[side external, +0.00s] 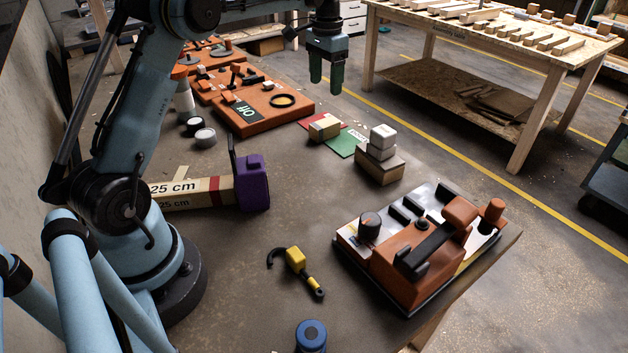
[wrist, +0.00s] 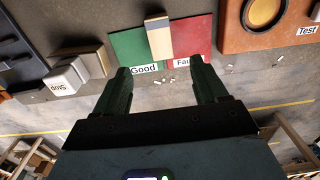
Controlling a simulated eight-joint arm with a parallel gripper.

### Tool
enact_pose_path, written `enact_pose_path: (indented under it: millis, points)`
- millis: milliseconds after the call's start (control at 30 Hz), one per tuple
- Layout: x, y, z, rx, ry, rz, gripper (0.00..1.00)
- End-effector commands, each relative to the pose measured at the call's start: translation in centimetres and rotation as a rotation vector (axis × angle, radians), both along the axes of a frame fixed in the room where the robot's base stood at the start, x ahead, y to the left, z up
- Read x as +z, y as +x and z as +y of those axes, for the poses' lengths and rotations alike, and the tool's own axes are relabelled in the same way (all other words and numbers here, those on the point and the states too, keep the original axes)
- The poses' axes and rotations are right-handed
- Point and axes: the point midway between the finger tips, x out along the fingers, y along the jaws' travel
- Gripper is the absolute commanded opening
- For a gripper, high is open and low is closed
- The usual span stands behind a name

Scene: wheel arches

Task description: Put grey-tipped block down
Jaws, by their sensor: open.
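The grey-tipped block (side external: 324,127) is a short pale wooden piece lying at the edge of the red mat (side external: 310,120) and green mat (side external: 342,147). In the wrist view the block (wrist: 159,40) lies across the seam between the green mat (wrist: 127,46), labelled "Good", and the red mat (wrist: 196,40), whose label is partly hidden. A grey band shows near its far end. My gripper (side external: 324,80) is open and empty, raised above and apart from the block. Its spread fingers also show in the wrist view (wrist: 162,82).
Stacked grey and wooden blocks (side external: 381,153) stand beside the green mat. An orange board (side external: 262,105) with a black ring lies behind. An orange-and-black device (side external: 420,255) sits at front right, a yellow-and-black hook (side external: 296,262) at front. The middle of the table is mostly clear.

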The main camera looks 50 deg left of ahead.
Motion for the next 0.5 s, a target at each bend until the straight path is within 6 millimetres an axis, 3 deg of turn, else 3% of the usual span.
enact_pose_path:
  millis: [167,500]
  points:
    - [1.5,-0.5,-1.4,-0.002,0.011,-0.029,0.72]
    - [5.6,-5.2,-8.7,-0.005,0.052,-0.210,0.72]
